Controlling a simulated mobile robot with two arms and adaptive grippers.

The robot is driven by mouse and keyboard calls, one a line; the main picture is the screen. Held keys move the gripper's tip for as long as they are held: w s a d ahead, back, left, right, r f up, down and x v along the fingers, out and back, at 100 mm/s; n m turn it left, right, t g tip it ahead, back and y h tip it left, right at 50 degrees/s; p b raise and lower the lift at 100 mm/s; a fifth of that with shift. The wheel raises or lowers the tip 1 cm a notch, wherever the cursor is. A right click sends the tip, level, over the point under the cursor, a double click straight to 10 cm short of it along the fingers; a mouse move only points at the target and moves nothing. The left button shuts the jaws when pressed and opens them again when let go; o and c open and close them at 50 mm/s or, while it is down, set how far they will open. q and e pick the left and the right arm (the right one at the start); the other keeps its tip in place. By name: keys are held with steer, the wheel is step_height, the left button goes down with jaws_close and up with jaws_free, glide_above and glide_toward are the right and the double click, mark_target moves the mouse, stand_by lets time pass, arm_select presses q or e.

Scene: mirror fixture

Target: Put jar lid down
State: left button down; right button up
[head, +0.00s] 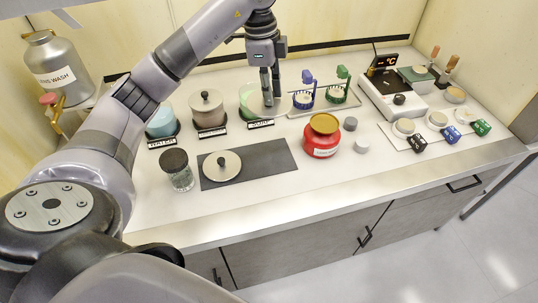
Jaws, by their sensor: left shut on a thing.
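My left gripper (269,103) points down at the green jar (245,97) at the back of the counter. It is shut on a pale jar lid (257,104), which shows beside the fingers at the jar; the fingers hide part of it. I cannot tell whether this lid touches the jar. Another round beige lid (233,166) with a knob lies flat on the dark grey mat (270,158). A brownish jar (208,118) with a beige knobbed lid stands left of the green jar. A blue jar (161,124) stands further left. My right gripper is not in view.
A dark-capped glass jar (178,174) stands left of the mat and a red jar (322,140) to its right. Blue and green racks (322,98) and a scale (389,99) are at right. The mat's right part is free.

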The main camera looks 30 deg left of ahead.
arm_select(q)
steer(key=shift+a+f+n, duration=0.1)
steer(key=shift+n, duration=0.3)
step_height(320, 180, down, 15)
steer(key=shift+f+p, duration=0.1)
steer(key=shift+p, duration=0.75)
step_height(320, 180, down, 4)
steer(key=shift+p, duration=0.5)
steer(key=shift+f, duration=0.25)
steer(key=shift+f, duration=0.2)
steer(key=c, duration=1.5)
jaws_free()
steer(key=shift+r, duration=0.1)
